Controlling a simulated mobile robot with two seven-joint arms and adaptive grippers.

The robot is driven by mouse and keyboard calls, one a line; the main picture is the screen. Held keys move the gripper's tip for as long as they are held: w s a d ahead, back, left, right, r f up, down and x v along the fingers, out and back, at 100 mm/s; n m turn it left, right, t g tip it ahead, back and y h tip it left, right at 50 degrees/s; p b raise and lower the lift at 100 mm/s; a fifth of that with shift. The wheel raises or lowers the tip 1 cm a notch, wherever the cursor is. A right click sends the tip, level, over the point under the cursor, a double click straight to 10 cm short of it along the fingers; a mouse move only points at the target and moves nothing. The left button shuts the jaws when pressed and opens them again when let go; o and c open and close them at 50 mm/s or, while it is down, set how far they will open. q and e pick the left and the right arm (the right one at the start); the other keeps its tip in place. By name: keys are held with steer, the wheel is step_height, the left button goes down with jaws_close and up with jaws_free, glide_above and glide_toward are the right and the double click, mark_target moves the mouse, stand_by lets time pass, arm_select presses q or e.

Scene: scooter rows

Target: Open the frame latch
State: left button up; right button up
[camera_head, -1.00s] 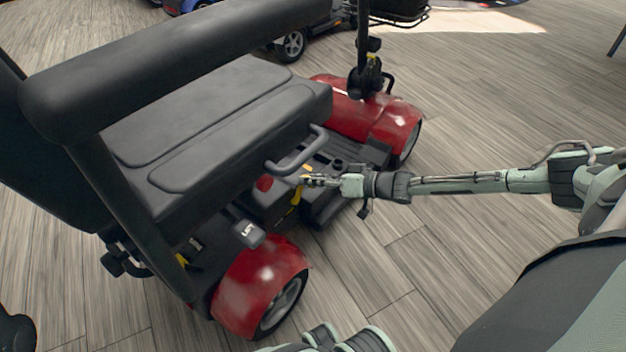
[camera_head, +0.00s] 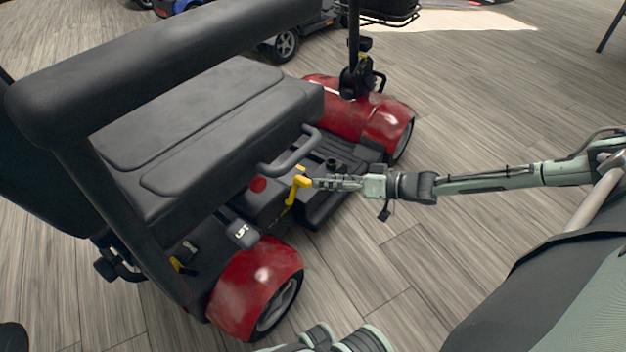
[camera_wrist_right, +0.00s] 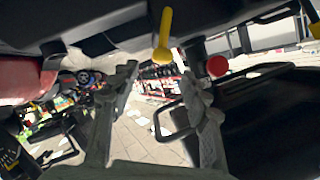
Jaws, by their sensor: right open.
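The frame latch appears to be the yellow lever (camera_head: 293,193) low on the near side of the red and black scooter (camera_head: 258,285), under the seat's armrest. It also shows in the right wrist view as a yellow lever (camera_wrist_right: 163,35) with a rounded end, at the top centre. My right gripper (camera_head: 312,183) comes in from the right with its tips just beside the lever's upper end. In the right wrist view the gripper (camera_wrist_right: 160,72) has its fingers apart, with nothing held between them. Whether a finger touches the lever I cannot tell.
The black seat (camera_head: 215,125) stands above. Another scooter (camera_head: 287,44) is behind. Wooden floor (camera_head: 480,110) to the right is clear.

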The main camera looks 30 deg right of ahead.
steer(key=shift+v, duration=2.65)
